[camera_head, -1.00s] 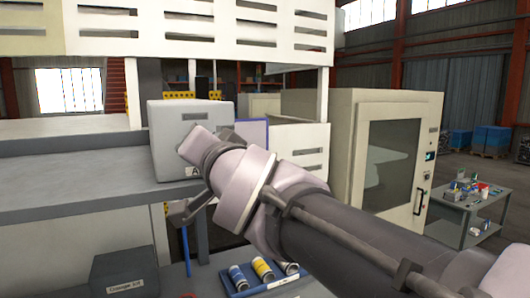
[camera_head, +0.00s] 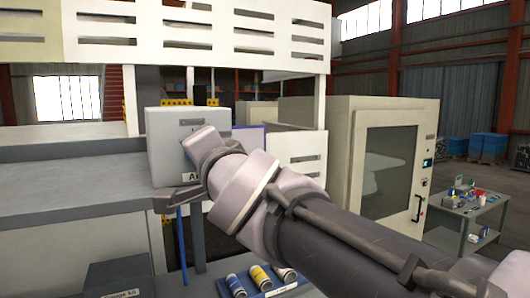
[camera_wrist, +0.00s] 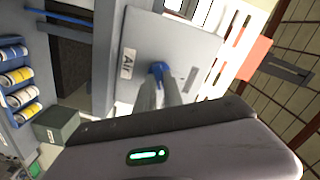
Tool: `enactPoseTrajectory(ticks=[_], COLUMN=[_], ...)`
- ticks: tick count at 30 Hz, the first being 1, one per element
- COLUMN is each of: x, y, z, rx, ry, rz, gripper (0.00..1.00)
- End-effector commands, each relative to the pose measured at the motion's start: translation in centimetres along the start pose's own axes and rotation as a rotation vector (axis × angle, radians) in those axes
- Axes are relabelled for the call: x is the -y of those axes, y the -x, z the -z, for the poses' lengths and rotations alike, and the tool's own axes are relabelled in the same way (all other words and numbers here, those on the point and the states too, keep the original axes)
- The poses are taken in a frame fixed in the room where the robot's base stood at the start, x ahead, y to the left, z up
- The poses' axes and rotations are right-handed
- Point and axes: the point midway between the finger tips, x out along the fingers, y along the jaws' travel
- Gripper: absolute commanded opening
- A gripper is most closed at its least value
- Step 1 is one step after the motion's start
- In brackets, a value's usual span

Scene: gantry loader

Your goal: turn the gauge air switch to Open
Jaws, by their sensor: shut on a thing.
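The air switch (camera_wrist: 158,68) is a small blue knob on a grey panel (camera_wrist: 135,40), beside a white label reading "Air" (camera_wrist: 128,63). My gripper (camera_wrist: 158,84) is shut on the blue knob in the wrist view, its two grey fingers reaching up to it. The fingers hide part of the knob, and I cannot read which position it points to. In the head view the grey box (camera_head: 165,150) with the label stands on the ledge, and my wrist covers much of its front. The knob and fingertips are hidden there.
A blue tray (camera_head: 225,291) with several cans is low in front. A grey ledge (camera_head: 80,180) runs left of the box. A cream cabinet with a glass door (camera_head: 392,165) and a cluttered table (camera_head: 470,215) stand to the right.

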Motion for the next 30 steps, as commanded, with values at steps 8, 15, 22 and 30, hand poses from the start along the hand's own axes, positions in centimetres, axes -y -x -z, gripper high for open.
enactPoseTrajectory(ticks=[8, 15, 22, 30], x=[0.0, 0.0, 0.1, 0.6], y=[0.0, 0.0, 1.3, 9.7], z=[0.0, 0.0, 0.1, 0.3], rx=[0.001, 0.0, -0.001, 0.0], ry=[-0.002, -0.001, 0.0, -0.001], rz=[0.0, 0.0, 0.001, 0.002], gripper=[0.27, 0.34, 0.34, 0.34])
